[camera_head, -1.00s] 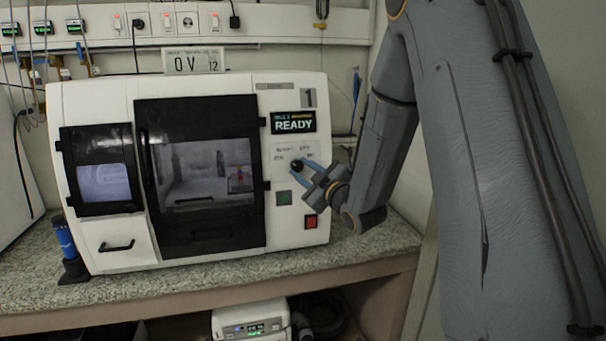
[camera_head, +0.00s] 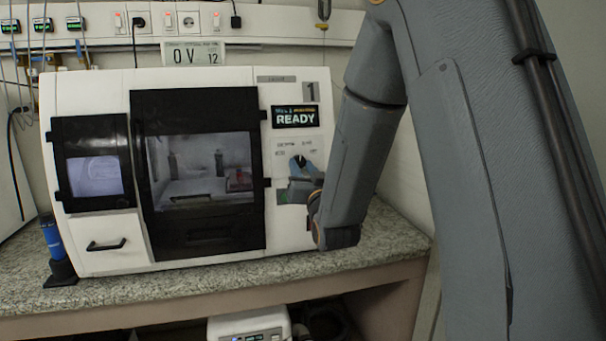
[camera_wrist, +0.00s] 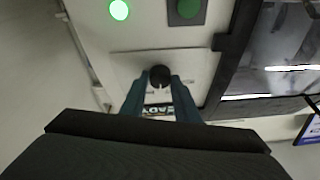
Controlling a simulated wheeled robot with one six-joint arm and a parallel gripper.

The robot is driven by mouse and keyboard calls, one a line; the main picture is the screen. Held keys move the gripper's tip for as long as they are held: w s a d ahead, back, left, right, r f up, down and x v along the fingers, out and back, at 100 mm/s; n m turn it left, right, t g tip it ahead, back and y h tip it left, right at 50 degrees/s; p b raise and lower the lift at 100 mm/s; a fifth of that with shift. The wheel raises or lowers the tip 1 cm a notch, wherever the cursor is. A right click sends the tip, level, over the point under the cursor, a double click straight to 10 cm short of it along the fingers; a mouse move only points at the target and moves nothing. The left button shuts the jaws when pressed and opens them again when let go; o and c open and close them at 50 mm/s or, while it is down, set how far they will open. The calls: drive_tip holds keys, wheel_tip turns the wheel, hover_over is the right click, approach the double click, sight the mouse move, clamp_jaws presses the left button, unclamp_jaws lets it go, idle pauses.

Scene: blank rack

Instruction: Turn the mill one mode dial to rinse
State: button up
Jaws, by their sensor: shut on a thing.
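The mill (camera_head: 227,82) is a white machine with black doors, marked 1, standing on the granite counter. Its screen (camera_head: 296,117) reads READY. The black round mode dial (camera_head: 297,161) sits below the screen among small labels too blurred to read. In the wrist view the dial (camera_wrist: 159,75) lies between the tips of my two blue-grey fingers. My gripper (camera_head: 301,170) is shut on the dial, and its wrist hides part of the panel below. The dial's exact pointing cannot be told.
A green button (camera_wrist: 187,10) is on the panel near the dial. A blue bottle (camera_head: 55,240) stands in a dark holder left of the mill. A small display (camera_head: 194,54) stands on top. The counter's front strip (camera_head: 150,282) is clear.

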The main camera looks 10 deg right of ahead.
drive_tip(key=shift+a+m+h+b, duration=0.2)
drive_tip(key=shift+m+h+b, duration=0.6)
drive_tip(key=shift+m, duration=1.4)
drive_tip(key=shift+h, duration=0.3)
drive_tip(key=o, duration=1)
drive_tip(key=shift+o, duration=0.2)
drive_tip(key=b+v, duration=0.1)
drive_tip(key=v, duration=0.6)
drive_tip(key=shift+s, duration=0.45)
